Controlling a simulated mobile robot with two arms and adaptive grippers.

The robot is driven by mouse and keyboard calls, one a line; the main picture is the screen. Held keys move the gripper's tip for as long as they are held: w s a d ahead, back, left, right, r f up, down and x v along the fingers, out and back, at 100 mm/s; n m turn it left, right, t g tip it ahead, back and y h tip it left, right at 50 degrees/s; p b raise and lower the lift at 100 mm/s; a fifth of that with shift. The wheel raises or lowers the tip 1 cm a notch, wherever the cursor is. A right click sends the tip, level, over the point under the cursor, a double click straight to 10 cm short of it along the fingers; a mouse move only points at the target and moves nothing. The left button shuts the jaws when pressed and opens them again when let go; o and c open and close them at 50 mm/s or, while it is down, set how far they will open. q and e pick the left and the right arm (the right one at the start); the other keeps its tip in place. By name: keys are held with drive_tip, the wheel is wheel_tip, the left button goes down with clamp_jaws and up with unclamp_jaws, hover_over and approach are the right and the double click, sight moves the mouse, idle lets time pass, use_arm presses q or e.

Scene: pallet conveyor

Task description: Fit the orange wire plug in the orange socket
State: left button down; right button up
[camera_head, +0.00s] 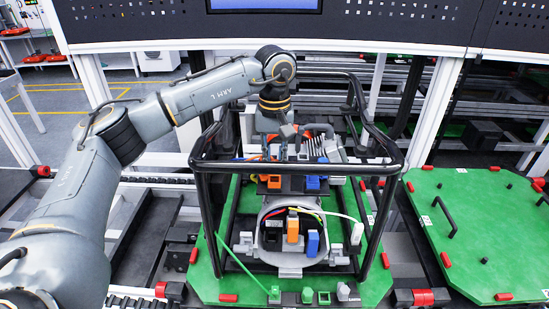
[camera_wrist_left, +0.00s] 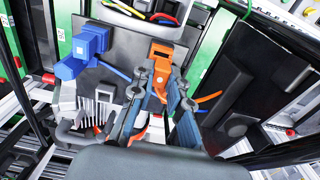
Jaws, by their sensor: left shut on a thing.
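My left gripper (camera_wrist_left: 152,80) is shut on the orange wire plug (camera_wrist_left: 148,92), which shows between its fingers in the wrist view. An orange block (camera_wrist_left: 161,50), which looks like the orange socket, is right at the fingertips on a dark plate. I cannot tell where plug and socket meet, or whether they touch. In the head view the left gripper (camera_head: 284,136) points down inside the black frame, behind the orange socket (camera_head: 274,182). The plug is hard to make out there. My right gripper is not in view.
A blue connector (camera_head: 313,183) stands beside the orange socket and also shows in the wrist view (camera_wrist_left: 84,52). A grey round housing (camera_head: 265,250) in front holds wires and another orange block (camera_head: 293,228). Black bars (camera_head: 374,235) surround the work area. A green pallet (camera_head: 480,220) is at right.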

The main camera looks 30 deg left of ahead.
use_arm(q)
drive_tip(key=shift+f+b, duration=0.55)
drive_tip(key=shift+f, duration=0.35)
drive_tip(key=c, duration=1.2)
unclamp_jaws()
